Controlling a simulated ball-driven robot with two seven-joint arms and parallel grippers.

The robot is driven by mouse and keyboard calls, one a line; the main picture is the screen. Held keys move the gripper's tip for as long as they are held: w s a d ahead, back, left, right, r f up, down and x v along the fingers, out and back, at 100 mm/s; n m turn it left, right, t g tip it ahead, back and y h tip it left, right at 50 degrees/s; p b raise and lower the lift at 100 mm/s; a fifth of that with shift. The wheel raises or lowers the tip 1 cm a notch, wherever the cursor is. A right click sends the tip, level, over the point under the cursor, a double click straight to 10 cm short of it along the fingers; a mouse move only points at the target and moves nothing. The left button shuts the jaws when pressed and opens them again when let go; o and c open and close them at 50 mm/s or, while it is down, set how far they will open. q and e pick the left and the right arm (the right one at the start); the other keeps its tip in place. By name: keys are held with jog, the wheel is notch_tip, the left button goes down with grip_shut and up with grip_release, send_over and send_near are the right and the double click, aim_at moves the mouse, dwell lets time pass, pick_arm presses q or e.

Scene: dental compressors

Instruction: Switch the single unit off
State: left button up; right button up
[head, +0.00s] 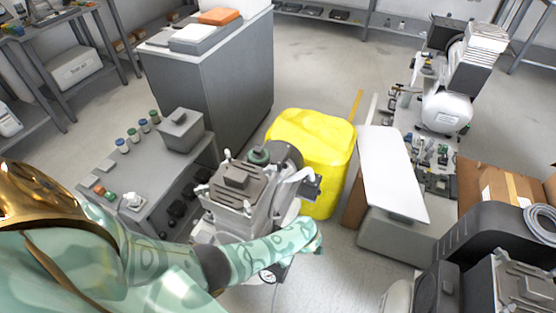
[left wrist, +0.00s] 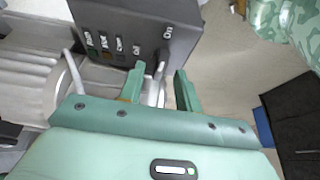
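The single compressor unit (head: 236,187) stands in the middle of the head view, with a grey ribbed motor head, a dark round part behind it and a gauge low in front. Its dark control box shows large in the left wrist view (left wrist: 130,22), with a row of small white-marked labels or switches along its face. My left gripper (left wrist: 156,72) is open, its two green fingers apart just below the box. A thin silver rod shows between the fingers. Contact is unclear. In the head view my left forearm crosses in front of the unit and hides its lower part. My right gripper is not visible.
A yellow container (head: 318,145) stands right behind the unit. A grey bench (head: 150,200) with small jars lies left. A white panel (head: 392,170) leans at right. Another compressor (head: 450,100) stands farther back, and a cardboard box (head: 505,190) and dark machine are right.

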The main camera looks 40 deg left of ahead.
pick_arm(q)
jog(key=shift+a+f, duration=0.25)
jog(key=shift+f, duration=0.3)
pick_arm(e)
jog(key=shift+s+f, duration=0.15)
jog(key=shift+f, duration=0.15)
pick_arm(q)
grip_shut()
